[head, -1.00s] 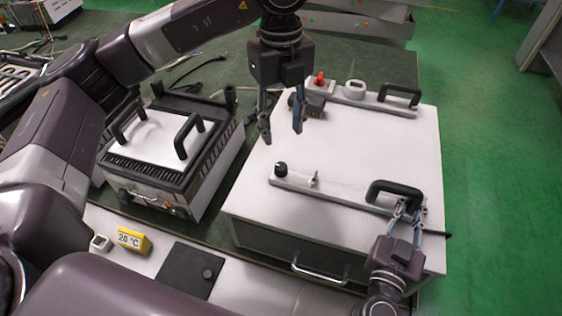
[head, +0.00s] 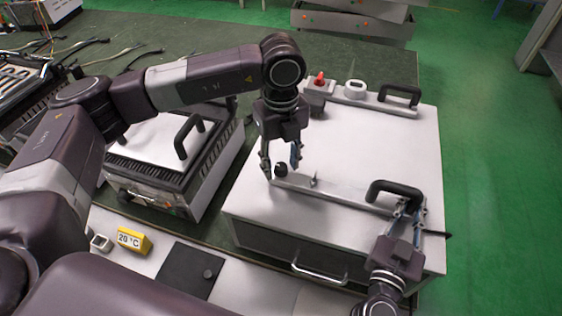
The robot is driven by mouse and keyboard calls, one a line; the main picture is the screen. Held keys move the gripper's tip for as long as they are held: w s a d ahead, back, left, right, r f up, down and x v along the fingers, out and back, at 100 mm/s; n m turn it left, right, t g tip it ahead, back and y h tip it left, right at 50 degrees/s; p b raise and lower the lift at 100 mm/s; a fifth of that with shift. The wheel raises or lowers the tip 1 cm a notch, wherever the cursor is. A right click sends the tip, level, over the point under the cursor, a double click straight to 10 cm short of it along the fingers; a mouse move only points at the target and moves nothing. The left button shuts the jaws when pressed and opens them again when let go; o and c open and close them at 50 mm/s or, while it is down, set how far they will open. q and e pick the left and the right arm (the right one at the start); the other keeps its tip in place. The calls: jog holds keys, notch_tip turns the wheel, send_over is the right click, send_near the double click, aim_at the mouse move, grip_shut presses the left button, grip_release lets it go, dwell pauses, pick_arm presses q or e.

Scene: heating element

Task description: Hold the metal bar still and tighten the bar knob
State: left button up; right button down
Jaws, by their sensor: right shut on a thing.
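The metal bar (head: 335,192) lies along the near part of the white box top. It carries a black handle at its right end and a small black bar knob (head: 281,170) at its left end. My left gripper (head: 281,172) points down around the knob with its fingers apart, one on each side. I cannot tell whether a finger touches it. My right gripper (head: 408,214) is shut on the black handle (head: 394,187) of the bar, near its right end.
The white box (head: 375,145) has a second bar (head: 372,103) with a handle, a red switch (head: 319,78) and a dial at the back. A grill (head: 155,150) stands left. A yellow 20 °C block (head: 133,240) and a black plate (head: 189,268) lie in front.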

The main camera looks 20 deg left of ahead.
pick_arm(q)
jog(key=shift+c, duration=0.4)
grip_shut()
